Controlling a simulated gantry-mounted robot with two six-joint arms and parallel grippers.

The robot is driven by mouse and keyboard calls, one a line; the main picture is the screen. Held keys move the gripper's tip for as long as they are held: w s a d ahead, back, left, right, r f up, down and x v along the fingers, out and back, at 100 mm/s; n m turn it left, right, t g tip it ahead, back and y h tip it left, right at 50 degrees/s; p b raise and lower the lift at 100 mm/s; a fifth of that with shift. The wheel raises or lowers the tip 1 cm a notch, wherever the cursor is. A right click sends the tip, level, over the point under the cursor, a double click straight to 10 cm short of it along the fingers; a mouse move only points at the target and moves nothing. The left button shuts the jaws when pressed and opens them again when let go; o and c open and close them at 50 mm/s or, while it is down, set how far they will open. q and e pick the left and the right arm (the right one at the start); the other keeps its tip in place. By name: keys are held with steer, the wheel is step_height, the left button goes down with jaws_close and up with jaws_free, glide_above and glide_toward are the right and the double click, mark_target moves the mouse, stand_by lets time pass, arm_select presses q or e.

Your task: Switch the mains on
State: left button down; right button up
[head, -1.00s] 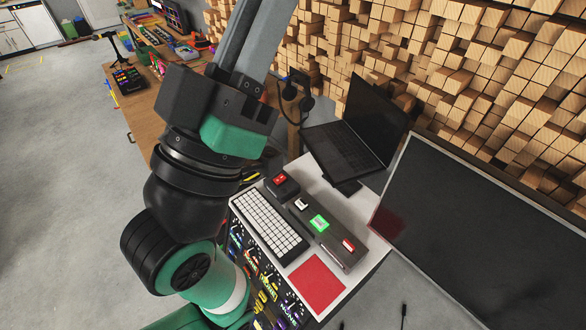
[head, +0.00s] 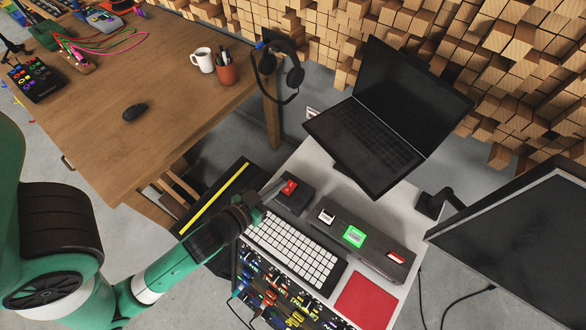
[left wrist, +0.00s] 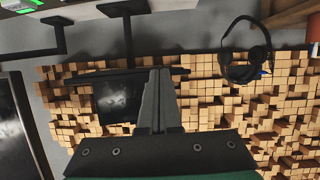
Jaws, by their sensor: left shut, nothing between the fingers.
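A small black box with a red rocker switch (head: 289,187) stands on the white desk, above the top left end of the white keyboard. Its switch position is too small to read. My left gripper (head: 276,186) reaches in from the left, its fingertips close beside the red switch; I cannot tell whether they touch it. In the left wrist view my left gripper (left wrist: 160,78) has its two fingers together and empty, and the switch does not show there. My right gripper is not in view.
A black panel with a white switch, a green-lit button (head: 354,236) and a red switch stands right of the box. Near it are the keyboard (head: 294,246), red pad (head: 366,302), laptop (head: 372,140) and monitor (head: 520,235). A wooden table (head: 120,140) stands left.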

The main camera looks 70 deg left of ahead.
arm_select(q)
steer(key=shift+g, duration=0.9)
steer(key=s+f, duration=0.2)
steer(key=s, duration=0.1)
steer(key=s+f, duration=0.1)
steer(key=f, duration=0.1)
steer(key=shift+s+d, duration=0.15)
steer(key=shift+d, duration=0.15)
steer(key=shift+a, duration=0.1)
glide_above(287, 189)
steer(key=s+d, duration=0.1)
steer(key=s, duration=0.1)
steer(key=f, duration=0.2)
steer(key=f+p, duration=0.1)
steer(key=f, duration=0.1)
steer(key=shift+w, duration=0.25)
steer(key=f, duration=0.1)
steer(key=w+f, duration=0.1)
steer(key=f, duration=0.1)
steer(key=shift+w+a+f+b, duration=0.15)
steer(key=shift+a+f+b, duration=0.15)
steer(key=shift+a, duration=0.1)
steer(key=shift+w+f, duration=0.1)
steer(key=shift+f, duration=0.2)
